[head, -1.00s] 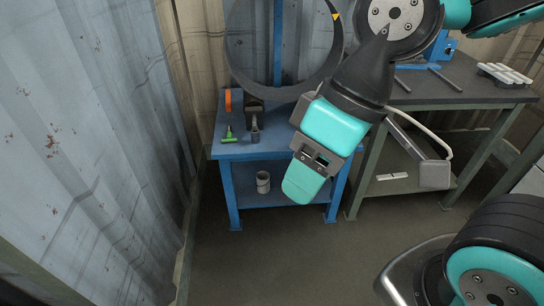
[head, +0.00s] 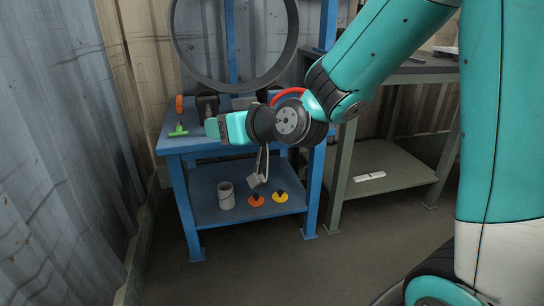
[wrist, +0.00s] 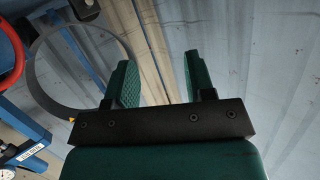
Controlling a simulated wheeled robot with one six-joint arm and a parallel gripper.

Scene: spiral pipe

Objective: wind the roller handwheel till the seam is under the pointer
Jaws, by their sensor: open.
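The red handwheel (head: 288,94) shows in the head view only as an arc behind my wrist, at the right of the blue bench. Part of its red rim is at the left edge of the wrist view (wrist: 14,62). The large grey pipe ring (head: 291,45) stands upright on the bench; it also shows in the wrist view (wrist: 38,86). A small yellow tip (wrist: 72,120), possibly the pointer, is by the ring's lower edge. I cannot make out the seam. My gripper (wrist: 160,78) is open and empty, apart from the wheel, with the corrugated wall beyond its fingers.
On the blue bench (head: 178,146) stand an orange piece (head: 179,104) and a green-handled tool (head: 178,130). Its lower shelf holds a grey cup (head: 226,195), an orange disc (head: 255,200) and a yellow disc (head: 280,197). A grey-topped table stands right. The floor in front is clear.

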